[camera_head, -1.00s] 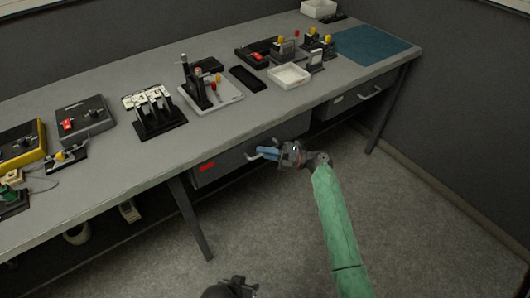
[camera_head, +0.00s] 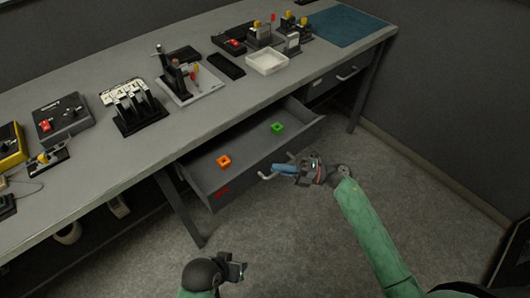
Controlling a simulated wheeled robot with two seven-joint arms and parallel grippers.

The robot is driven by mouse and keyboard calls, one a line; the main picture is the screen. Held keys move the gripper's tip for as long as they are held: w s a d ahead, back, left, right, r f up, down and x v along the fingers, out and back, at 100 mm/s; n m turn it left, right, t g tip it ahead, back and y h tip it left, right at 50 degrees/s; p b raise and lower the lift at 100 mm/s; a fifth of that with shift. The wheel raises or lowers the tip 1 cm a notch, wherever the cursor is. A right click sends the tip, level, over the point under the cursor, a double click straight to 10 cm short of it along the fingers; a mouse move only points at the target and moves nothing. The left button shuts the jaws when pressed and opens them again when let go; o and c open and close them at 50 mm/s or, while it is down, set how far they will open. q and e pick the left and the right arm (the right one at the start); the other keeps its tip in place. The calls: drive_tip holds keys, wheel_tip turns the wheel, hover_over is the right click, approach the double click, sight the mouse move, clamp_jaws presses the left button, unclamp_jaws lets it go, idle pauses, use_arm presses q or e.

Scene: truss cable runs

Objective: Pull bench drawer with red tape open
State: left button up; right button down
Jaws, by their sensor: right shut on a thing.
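The bench drawer with red tape (camera_head: 245,172) stands pulled out from under the bench, its inside showing. The red tape (camera_head: 221,193) is on the left of its front. An orange square piece (camera_head: 224,161) and a green square piece (camera_head: 277,127) lie inside it. The drawer handle (camera_head: 266,176) is a grey bar on the front. My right gripper (camera_head: 285,170) is shut on the handle, its blue fingers covering part of it. My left gripper (camera_head: 236,270) is low in the picture, clear of the drawer; its fingers are too small to read.
The grey bench top (camera_head: 75,180) carries black and yellow control boxes, a white tray (camera_head: 267,62) and a blue mat (camera_head: 342,26). A second drawer (camera_head: 335,80) at the right is shut. A bench leg (camera_head: 180,208) stands left of the open drawer. The floor in front is clear.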

drive_tip(key=s+d, duration=0.8)
drive_tip(key=s, duration=0.4)
drive_tip(key=shift+d, duration=0.4)
drive_tip(key=c, duration=1.6)
unclamp_jaws()
drive_tip(key=shift+o, duration=0.5)
drive_tip(key=shift+d, duration=0.1)
